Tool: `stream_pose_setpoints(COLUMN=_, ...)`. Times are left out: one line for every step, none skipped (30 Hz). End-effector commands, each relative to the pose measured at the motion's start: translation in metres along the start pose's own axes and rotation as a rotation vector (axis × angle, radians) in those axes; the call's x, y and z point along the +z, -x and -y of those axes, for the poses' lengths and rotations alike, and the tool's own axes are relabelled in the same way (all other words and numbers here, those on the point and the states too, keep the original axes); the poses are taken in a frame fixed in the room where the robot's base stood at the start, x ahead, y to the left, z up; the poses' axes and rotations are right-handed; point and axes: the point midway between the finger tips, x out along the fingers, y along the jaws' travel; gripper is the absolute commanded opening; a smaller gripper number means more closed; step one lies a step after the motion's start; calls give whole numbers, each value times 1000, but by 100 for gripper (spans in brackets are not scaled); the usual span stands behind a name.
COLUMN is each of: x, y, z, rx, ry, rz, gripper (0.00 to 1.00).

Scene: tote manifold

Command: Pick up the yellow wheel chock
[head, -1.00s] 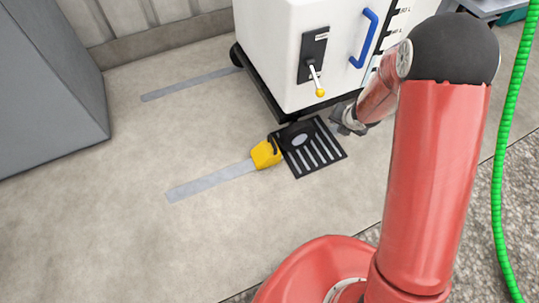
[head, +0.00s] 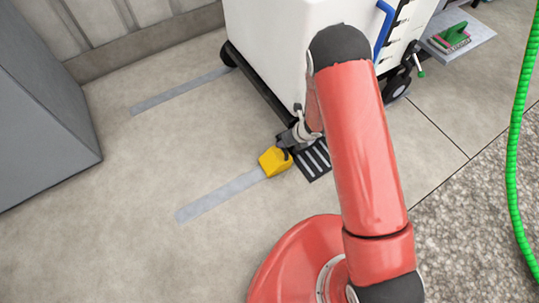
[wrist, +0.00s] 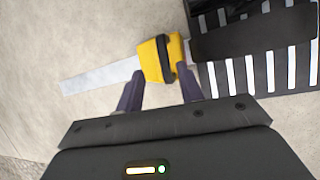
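The yellow wheel chock (head: 274,162) lies on the floor at the end of a grey floor strip, beside the black slotted drain grate. In the wrist view the chock (wrist: 152,63), with a black handle on it, is just ahead of my fingertips. My gripper (wrist: 160,80) is open, with its two dark fingers apart and nothing held. The right finger overlaps the chock's lower right part in the picture; I cannot tell whether it touches.
The white wheeled tote cabinet (head: 280,50) stands just behind the chock. The slotted grate (head: 315,160) is directly to its right. A green hose (head: 513,150) hangs at far right. A grey block (head: 40,120) stands at left.

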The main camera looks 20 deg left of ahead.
Motion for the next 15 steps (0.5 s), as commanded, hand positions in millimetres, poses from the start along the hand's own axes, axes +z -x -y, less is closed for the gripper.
stream_pose_setpoints(x=-1, y=-8, z=0, rx=0, ry=0, rz=-2, gripper=37)
stream_pose_setpoints(x=-1, y=-11, z=0, rx=0, ry=-1, rz=-1, gripper=37)
stream_pose_setpoints(x=-1, y=-16, z=1, rx=0, ry=-1, rz=-2, gripper=37)
stream_pose_setpoints(x=-2, y=-19, z=1, rx=0, ry=-1, rz=-2, gripper=37)
stream_pose_setpoints(x=-2, y=-22, z=1, rx=0, ry=0, rz=-2, gripper=37)
stream_pose_setpoints(x=-1, y=-27, z=2, rx=0, ry=0, rz=-1, gripper=37)
stream_pose_setpoints(x=-2, y=-30, z=2, rx=0, ry=-1, rz=-2, gripper=37)
stream_pose_setpoints(x=-3, y=-35, z=3, rx=0, ry=-1, rz=-2, gripper=37)
stream_pose_setpoints(x=-2, y=-41, z=4, rx=0, ry=-1, rz=-1, gripper=37)
stream_pose_setpoints(x=-3, y=-46, z=4, rx=0, ry=-1, rz=-2, gripper=37)
stream_pose_setpoints(x=-3, y=-51, z=5, rx=0, ry=-1, rz=-2, gripper=37)
stream_pose_setpoints(x=-3, y=-57, z=5, rx=0, ry=0, rz=-1, gripper=37)
stream_pose_setpoints(x=-3, y=-61, z=5, rx=0, ry=0, rz=-2, gripper=37)
stream_pose_setpoints(x=-3, y=-64, z=5, rx=0, ry=0, rz=-1, gripper=37)
stream_pose_setpoints(x=-2, y=-67, z=5, rx=0, ry=0, rz=0, gripper=37)
